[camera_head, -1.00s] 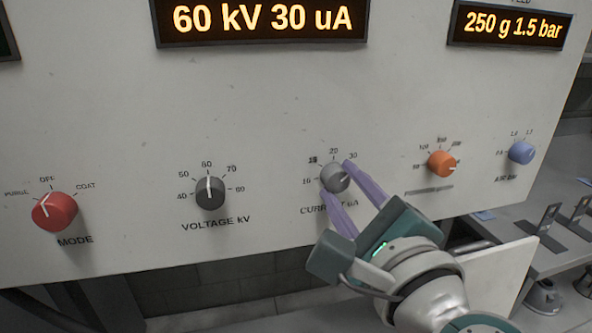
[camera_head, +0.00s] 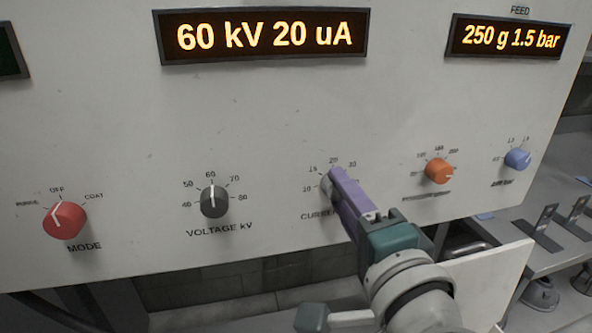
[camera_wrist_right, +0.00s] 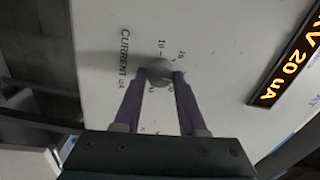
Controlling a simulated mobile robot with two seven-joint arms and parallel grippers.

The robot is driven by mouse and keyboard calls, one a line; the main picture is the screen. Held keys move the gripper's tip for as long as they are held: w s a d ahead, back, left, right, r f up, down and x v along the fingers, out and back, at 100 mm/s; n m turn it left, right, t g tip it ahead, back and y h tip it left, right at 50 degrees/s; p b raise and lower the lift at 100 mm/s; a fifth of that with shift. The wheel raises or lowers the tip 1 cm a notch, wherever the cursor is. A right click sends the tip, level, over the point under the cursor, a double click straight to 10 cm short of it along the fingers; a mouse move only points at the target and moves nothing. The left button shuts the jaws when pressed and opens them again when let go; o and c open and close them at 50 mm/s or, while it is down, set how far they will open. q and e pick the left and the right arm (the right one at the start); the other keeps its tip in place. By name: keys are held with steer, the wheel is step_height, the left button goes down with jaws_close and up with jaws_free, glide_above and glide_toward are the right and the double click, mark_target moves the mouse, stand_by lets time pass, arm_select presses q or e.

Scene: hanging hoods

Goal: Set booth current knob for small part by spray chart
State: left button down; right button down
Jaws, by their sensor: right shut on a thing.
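The grey current knob (camera_head: 328,187) sits on the pale panel, with scale marks around it and the CURRENT uA label below, partly hidden by my gripper. My right gripper (camera_head: 340,185) has its purple fingers closed on this knob. In the right wrist view the gripper (camera_wrist_right: 160,80) has one finger on each side of the knob (camera_wrist_right: 158,68). The display (camera_head: 265,36) above reads 60 kV 20 uA. My left gripper is not in view. No spray chart can be made out.
The dark voltage knob (camera_head: 214,201) and red mode knob (camera_head: 65,218) are to the left. The orange knob (camera_head: 438,171) and blue knob (camera_head: 517,159) are to the right, under a display (camera_head: 510,38) reading 250 g 1.5 bar. A grey bench (camera_head: 560,215) stands at the right.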

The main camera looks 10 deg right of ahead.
steer(key=shift+n, duration=0.3)
steer(key=shift+c, duration=2.3)
jaws_free()
steer(key=s+b, duration=0.1)
steer(key=s, duration=0.9)
steer(key=shift+d, duration=0.2)
